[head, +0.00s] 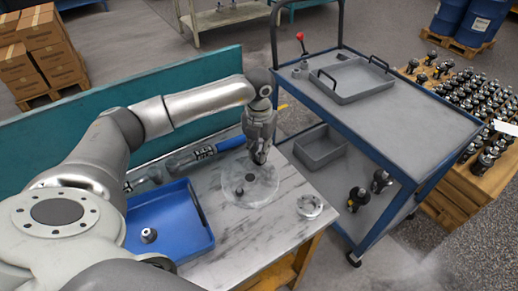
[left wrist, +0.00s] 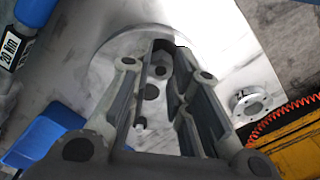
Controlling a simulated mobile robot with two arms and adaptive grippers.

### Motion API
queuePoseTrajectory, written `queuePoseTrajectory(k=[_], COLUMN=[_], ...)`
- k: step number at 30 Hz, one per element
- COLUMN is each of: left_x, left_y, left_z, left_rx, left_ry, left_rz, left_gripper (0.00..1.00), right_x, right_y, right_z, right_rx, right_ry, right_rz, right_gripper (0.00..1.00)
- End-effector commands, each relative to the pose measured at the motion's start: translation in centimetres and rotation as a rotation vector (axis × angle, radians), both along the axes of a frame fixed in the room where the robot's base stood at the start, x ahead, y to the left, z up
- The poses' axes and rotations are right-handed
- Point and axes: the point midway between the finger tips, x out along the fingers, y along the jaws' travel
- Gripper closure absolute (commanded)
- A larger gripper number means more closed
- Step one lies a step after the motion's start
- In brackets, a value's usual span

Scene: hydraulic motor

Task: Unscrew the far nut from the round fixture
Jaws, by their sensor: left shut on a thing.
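The round fixture (head: 264,196) is a pale, see-through disc lying on the marbled table top; it also shows in the left wrist view (left wrist: 105,55). My left gripper (head: 260,158) points down over the far part of the disc. It is shut on the far nut, which its fingers mostly hide. In the left wrist view the fingertips (left wrist: 166,50) come together above the disc. A dark round part (head: 239,191) sits on the nearer part of the disc, apart from the gripper. My right gripper is not in view.
A blue tray (head: 180,240) with a small metal nut (head: 148,235) lies left of the fixture. A blue-handled wrench (head: 230,143) lies behind. A metal ring (head: 310,205) lies near the table's right edge. A blue cart (head: 415,110) stands to the right.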

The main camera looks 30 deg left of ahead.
Motion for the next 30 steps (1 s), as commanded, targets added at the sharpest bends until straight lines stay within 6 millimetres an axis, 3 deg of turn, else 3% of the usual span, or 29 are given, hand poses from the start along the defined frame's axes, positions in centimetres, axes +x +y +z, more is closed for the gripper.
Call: queuePoseTrajectory(k=[11,20,21,23,30], left_x=[0.0,0.1,0.1,0.1,0.0], left_y=[-0.2,-0.2,-0.2,-0.2,-0.1], left_z=[0.2,0.1,0.1,0.1,0.1], left_rx=[-0.003,-0.004,-0.004,-0.003,-0.002], left_ry=[-0.001,-0.002,-0.002,-0.002,0.000], left_rz=[0.352,0.390,0.389,0.389,0.388], left_gripper=[1.00,1.00,0.79,0.71,0.70], right_x=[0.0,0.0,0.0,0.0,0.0], right_y=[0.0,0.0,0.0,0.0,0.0], right_z=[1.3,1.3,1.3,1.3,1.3], right_rx=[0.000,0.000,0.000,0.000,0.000], right_ry=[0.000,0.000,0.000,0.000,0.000], right_rz=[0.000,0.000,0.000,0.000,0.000], right_gripper=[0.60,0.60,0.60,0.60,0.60])
